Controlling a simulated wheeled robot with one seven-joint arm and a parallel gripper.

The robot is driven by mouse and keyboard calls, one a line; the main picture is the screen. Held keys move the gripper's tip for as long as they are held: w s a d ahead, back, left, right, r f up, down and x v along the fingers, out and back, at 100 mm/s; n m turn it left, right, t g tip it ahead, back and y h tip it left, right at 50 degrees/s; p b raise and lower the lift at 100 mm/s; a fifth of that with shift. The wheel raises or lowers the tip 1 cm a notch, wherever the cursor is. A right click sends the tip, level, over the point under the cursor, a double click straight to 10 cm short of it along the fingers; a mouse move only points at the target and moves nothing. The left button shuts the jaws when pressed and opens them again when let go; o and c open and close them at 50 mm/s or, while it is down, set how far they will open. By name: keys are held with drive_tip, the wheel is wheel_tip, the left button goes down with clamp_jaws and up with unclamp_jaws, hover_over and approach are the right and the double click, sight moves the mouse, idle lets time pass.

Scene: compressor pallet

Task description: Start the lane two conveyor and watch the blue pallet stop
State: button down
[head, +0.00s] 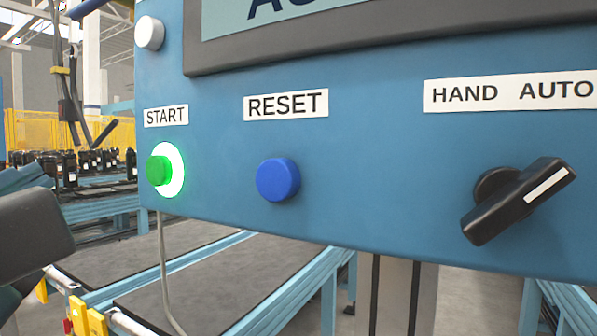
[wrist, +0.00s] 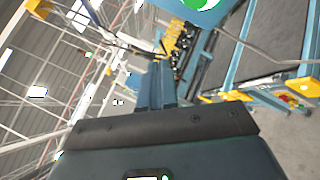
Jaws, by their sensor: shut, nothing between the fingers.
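The START button (head: 156,171) is green with a lit ring on the blue control panel (head: 380,140), left of the blue RESET button (head: 278,180). The black HAND/AUTO selector (head: 515,200) points up and right, towards AUTO. In the wrist view a green glow (wrist: 203,4) shows on the panel at the top edge. My gripper (wrist: 158,68) is shut and empty, below and left of that glow, apart from it. A dark part of my arm (head: 30,235) fills the lower left of the head view. Grey conveyor beds (head: 185,290) run below the panel. I cannot make out a blue pallet.
Black compressors (head: 90,162) stand on a blue-framed line at the left, before a yellow fence (head: 75,130). A grey cable (head: 163,265) hangs below the panel. Yellow blocks (head: 90,318) sit at the conveyor's near end. The screen (head: 300,12) is cut off above.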

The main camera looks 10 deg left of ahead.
sight(157, 171)
drive_tip(key=w+d, duration=0.3)
drive_tip(key=w, duration=0.4)
idle(2.1)
drive_tip(key=shift+w+d, duration=0.1)
drive_tip(key=shift+w, duration=0.2)
